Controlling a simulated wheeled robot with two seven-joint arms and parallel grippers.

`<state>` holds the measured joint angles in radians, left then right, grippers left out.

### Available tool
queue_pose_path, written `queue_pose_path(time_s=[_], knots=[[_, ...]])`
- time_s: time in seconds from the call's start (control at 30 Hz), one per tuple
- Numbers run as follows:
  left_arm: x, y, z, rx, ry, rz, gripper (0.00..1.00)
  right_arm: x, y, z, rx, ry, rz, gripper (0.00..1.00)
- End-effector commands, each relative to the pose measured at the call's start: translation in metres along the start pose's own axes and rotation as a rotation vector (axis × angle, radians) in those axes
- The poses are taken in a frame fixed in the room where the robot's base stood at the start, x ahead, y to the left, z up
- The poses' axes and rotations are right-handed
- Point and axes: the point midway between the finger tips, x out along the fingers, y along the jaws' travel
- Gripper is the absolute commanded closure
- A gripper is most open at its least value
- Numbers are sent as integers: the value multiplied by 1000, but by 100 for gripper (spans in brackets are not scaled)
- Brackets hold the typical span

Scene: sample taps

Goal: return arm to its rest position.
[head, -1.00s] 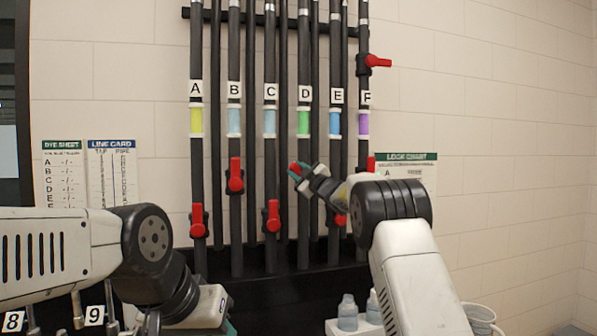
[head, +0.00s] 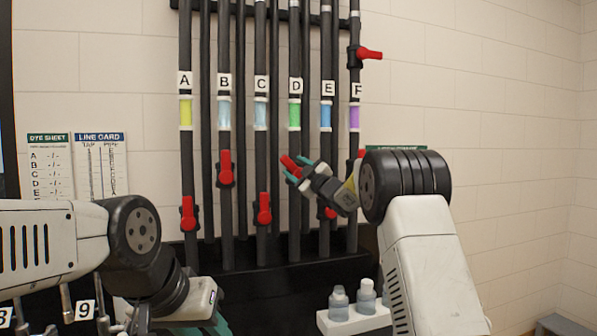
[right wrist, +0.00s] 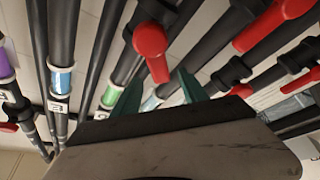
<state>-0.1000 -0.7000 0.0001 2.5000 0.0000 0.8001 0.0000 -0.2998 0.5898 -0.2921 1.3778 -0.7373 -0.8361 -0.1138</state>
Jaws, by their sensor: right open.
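Several dark pipes with lettered labels run down the wall. The red tap handle of pipe D (head: 290,165) tilts up to the left in the head view. My right gripper (head: 297,169) is beside it, with its teal fingertips apart near the handle. In the right wrist view this red handle (right wrist: 152,52) shows beyond and between the open teal fingers (right wrist: 160,90). Whether they touch it I cannot tell. My left gripper (head: 218,326) is low in the head view, mostly cut off by the bottom edge.
Other red tap handles show on pipes A (head: 187,213), B (head: 225,168), C (head: 264,208) and F (head: 369,53). Bottles (head: 338,299) stand on a white holder (head: 350,322) beside my right forearm. The wall at right is free.

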Motion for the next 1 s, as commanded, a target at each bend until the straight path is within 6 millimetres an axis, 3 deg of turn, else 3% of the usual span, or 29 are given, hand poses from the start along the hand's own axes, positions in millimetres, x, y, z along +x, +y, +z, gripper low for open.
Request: queue_pose_path(time_s=[0.2,0.53,0.67,0.77,0.9,1.0], knots=[[0,0,0,0,0,0,64,-20,0,0,0,0,0,49],[0,0,0,0,0,0,64,-22,0,0,1,-1,1,49],[0,0,0,0,0,0,64,-33,17,1,28,-53,26,49],[0,0,0,0,0,0,64,-60,43,4,98,-164,70,49],[0,0,0,0,0,0,64,-130,71,9,263,-390,131,49],[0,0,0,0,0,0,64,-189,69,8,394,-551,150,49]])
